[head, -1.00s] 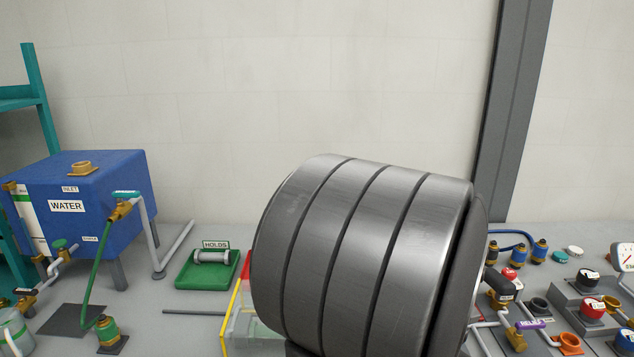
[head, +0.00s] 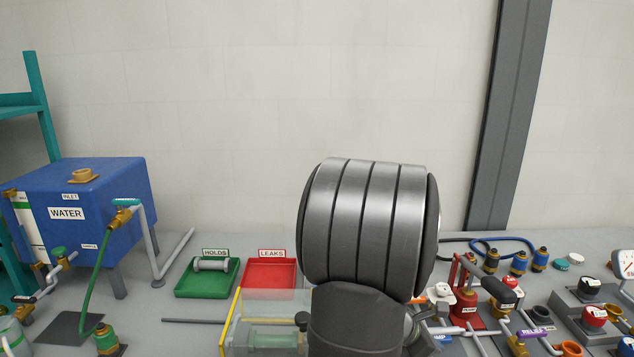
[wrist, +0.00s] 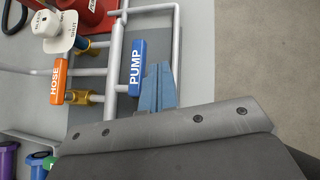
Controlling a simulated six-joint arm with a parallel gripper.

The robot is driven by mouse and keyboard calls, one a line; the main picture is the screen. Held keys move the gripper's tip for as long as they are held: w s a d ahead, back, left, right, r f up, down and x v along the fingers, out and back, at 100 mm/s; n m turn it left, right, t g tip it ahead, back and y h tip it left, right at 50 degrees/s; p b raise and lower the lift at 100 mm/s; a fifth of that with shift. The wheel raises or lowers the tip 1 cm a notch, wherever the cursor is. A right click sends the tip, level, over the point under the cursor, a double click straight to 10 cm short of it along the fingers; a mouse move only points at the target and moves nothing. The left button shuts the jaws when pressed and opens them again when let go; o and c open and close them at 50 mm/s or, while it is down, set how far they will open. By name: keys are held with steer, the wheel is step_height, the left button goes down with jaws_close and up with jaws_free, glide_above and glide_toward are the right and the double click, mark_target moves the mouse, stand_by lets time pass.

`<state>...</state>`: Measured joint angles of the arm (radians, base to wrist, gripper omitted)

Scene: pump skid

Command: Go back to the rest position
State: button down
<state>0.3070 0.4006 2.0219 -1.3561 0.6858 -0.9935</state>
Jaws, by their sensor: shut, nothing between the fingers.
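My gripper (wrist: 158,86) shows in the wrist view as two blue-grey fingers pressed together, empty. They point toward the pipework, close beside the blue PUMP handle (wrist: 136,68) in the picture; I cannot tell whether they touch it. In the head view my large grey arm link fills the middle and hides the gripper.
A green HOLDS tray (head: 207,291) bears a grey pipe piece (head: 212,264). A red LEAKS tray (head: 269,274) looks empty. A clear yellow-edged box (head: 232,325) stands in front. The blue WATER tank (head: 110,215) is left; valves and knobs (head: 590,287) crowd the right.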

steer(key=shift+w+a+f+m+g, duration=0.1)
steer(key=shift+w+a+m+g, duration=0.05)
steer(key=shift+a+m+g, duration=0.2)
steer(key=shift+w+a+f+m+g, duration=0.15)
steer(key=shift+a+m, duration=0.1)
steer(key=shift+a, duration=0.2)
steer(key=shift+m+g, duration=0.7)
steer(key=shift+g, duration=0.1)
steer(key=a, duration=0.7)
steer(key=shift+a, duration=0.1)
steer(key=a+r+m+g+y, duration=0.1)
steer(key=a+r+m, duration=0.3)
steer(key=r, duration=0.3)
steer(key=shift+s+r+m, duration=0.15)
steer(key=shift+r+m, duration=0.1)
steer(key=shift+m, duration=0.45)
steer(key=shift+a, duration=0.1)
